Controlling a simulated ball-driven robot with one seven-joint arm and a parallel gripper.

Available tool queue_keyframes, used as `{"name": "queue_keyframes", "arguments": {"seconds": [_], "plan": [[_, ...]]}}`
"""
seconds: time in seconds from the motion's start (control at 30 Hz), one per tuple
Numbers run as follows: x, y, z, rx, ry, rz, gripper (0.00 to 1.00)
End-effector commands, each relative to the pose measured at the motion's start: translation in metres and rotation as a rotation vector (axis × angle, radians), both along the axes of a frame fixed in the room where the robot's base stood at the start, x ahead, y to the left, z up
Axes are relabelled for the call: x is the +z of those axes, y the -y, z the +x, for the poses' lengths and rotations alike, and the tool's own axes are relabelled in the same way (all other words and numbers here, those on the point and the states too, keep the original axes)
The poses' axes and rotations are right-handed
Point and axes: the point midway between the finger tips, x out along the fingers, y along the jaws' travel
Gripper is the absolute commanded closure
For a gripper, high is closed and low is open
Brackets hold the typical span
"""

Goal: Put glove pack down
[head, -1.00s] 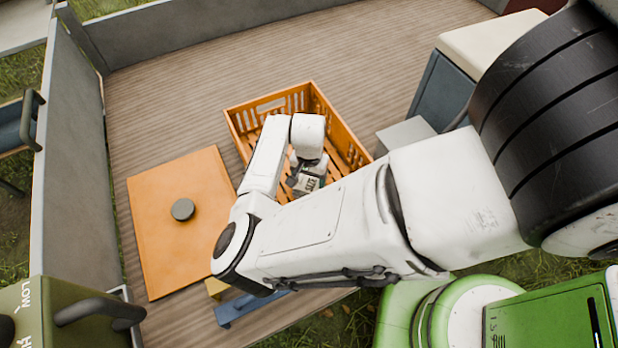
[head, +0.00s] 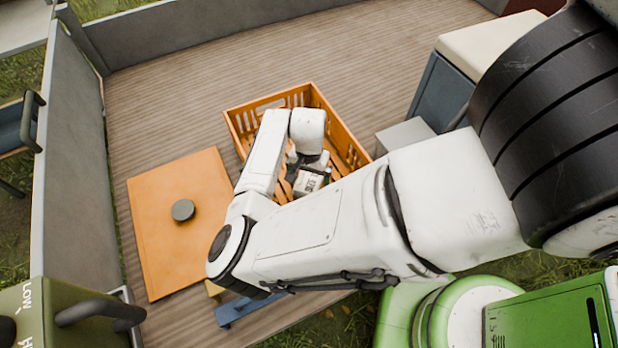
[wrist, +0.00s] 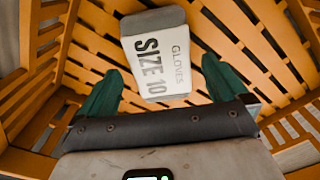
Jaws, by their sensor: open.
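The glove pack (wrist: 158,62) is a white and grey block with "GLOVES SIZE 10" printed on it. In the wrist view it lies ahead of and between my fingertips, over the slatted floor of the orange crate. Whether it rests flat on the slats I cannot tell. My gripper (wrist: 158,95) is open, its two green fingers apart with a gap beside the pack. In the head view my wrist is over the orange crate (head: 335,122), and my arm hides much of the crate and the pack.
An orange lid-like panel (head: 170,245) with a grey knob lies left of the crate. A blue object (head: 240,308) lies near the front edge. A grey box (head: 405,135) and a dark cabinet (head: 440,90) stand to the right. The deck (head: 200,90) behind the crate is clear.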

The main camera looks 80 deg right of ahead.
Motion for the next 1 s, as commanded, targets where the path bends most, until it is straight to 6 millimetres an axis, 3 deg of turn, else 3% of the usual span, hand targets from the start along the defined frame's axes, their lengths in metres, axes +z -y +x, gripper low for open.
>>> {"name": "queue_keyframes", "arguments": {"seconds": [0.2, 0.43, 0.6, 1.0], "plan": [[0.047, 0.001, 0.001, -0.001, 0.002, -0.004, 0.0], [0.083, 0.001, 0.0, -0.001, 0.001, -0.003, 0.0], [0.094, 0.0, 0.0, -0.001, 0.001, -0.001, 0.0], [0.098, 0.005, -0.001, 0.004, -0.001, -0.014, 0.0]]}}
